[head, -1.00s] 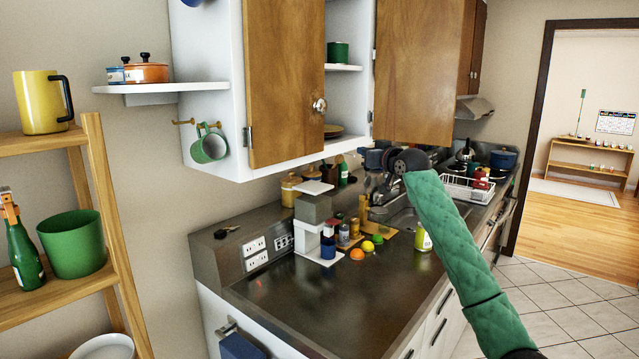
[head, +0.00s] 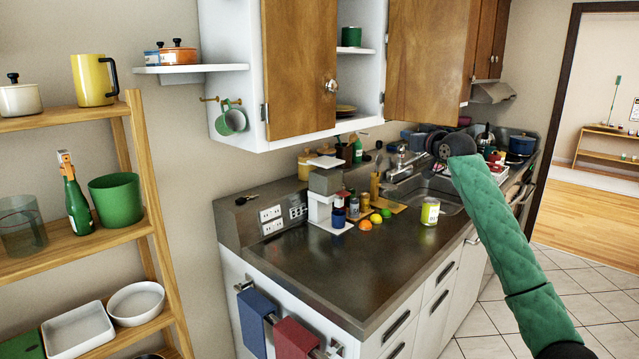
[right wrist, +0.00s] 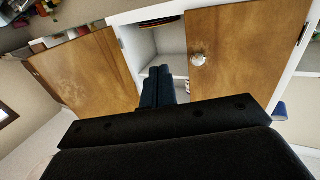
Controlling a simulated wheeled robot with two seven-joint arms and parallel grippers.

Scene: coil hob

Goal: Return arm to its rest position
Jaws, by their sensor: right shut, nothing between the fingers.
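My right arm, in a green quilted sleeve, reaches in from the lower right of the head view, over the floor and the counter's right side. Its dark wrist end is near the sink, and the gripper's fingers are hidden there. In the right wrist view my right gripper (right wrist: 158,85) shows with its dark fingers together and nothing between them. Beyond the fingers in that view is a white cabinet with wooden doors (right wrist: 240,55). My left gripper is not in view.
A wooden shelf (head: 75,245) with dishes is at left. Tiled floor (head: 490,320) is clear at right.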

